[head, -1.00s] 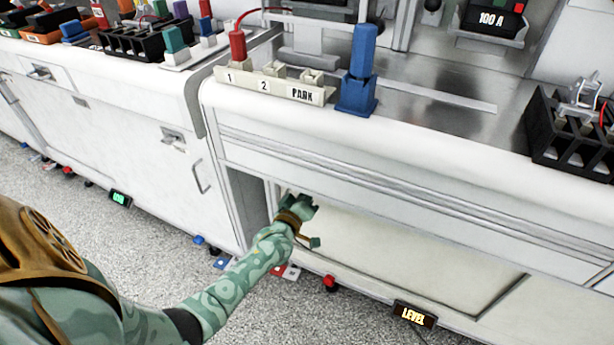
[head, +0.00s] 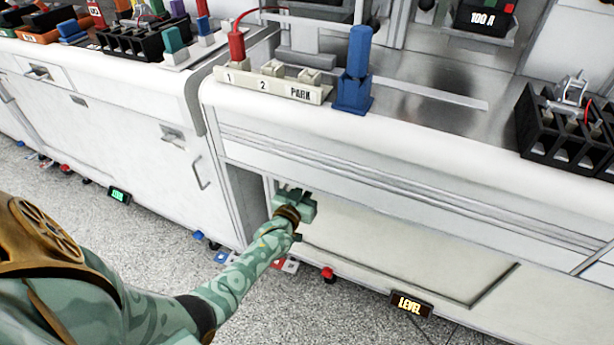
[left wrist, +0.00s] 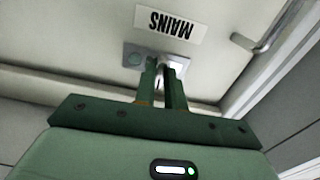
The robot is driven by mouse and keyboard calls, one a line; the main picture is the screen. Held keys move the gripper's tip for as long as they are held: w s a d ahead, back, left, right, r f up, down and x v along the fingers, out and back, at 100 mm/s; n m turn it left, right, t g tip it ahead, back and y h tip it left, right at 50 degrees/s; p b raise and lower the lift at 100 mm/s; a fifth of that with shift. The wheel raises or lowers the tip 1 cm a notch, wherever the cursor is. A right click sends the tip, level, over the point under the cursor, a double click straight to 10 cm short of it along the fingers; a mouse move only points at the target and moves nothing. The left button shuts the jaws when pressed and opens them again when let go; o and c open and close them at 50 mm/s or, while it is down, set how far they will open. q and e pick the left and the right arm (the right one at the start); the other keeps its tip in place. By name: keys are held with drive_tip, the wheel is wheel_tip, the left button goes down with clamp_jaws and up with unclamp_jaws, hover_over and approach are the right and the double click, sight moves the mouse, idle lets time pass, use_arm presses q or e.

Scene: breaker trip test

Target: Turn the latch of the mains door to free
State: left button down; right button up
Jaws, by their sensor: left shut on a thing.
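My left gripper (head: 303,200) reaches into the recess under the bench. In the left wrist view its two green fingers (left wrist: 164,74) are close together at the latch of the mains door, shut on it. The pale mains door (left wrist: 85,38) carries a MAINS label (left wrist: 170,22), upside down in this view. My right gripper is not in view.
A metal bar handle (left wrist: 268,32) is on the door near the latch. Above, the bench holds a PARK strip (head: 275,84), a blue plug (head: 354,75) and a black rack (head: 563,125). A lit LEVEL sign (head: 411,304) sits low near the floor.

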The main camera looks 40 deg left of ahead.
use_arm(q)
drive_tip(key=shift+s+f, duration=0.1)
drive_tip(key=shift+f, duration=0.05)
drive_tip(key=shift+m, duration=0.3)
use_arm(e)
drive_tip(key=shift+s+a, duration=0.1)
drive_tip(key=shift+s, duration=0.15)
use_arm(q)
drive_tip(key=c, duration=1.5)
unclamp_jaws()
drive_tip(key=shift+o, duration=0.2)
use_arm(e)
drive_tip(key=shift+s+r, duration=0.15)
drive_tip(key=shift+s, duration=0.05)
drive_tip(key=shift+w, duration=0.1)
